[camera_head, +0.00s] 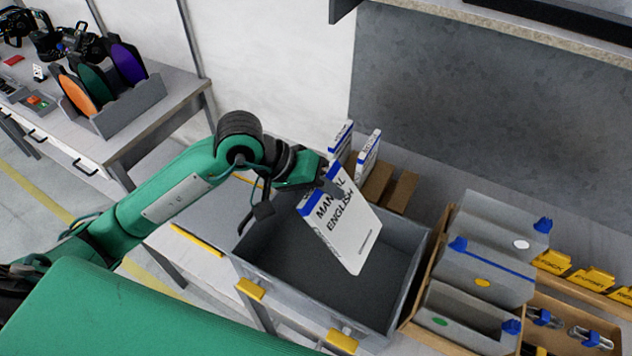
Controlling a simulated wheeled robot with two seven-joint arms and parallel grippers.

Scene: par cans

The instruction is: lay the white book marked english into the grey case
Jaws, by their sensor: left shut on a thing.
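The white book marked english (350,236), with a blue band and the words MANUAL ENGLISH, hangs tilted over the open grey case (398,298). My left gripper (328,188) is shut on the book's upper edge. The book's lower end overlaps the inside of the case in the picture; I cannot tell whether it touches the floor or walls. The visible floor of the case is bare and dark. The case has yellow latches (342,340) on its front. My right gripper is not in view.
More white and blue manuals (367,155) stand behind the case by brown dividers (400,191). A wooden crate with grey holders (484,272) stands close on the right. Yellow boxes (592,278) are farther right. A side table (150,130) holds coloured discs at the left.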

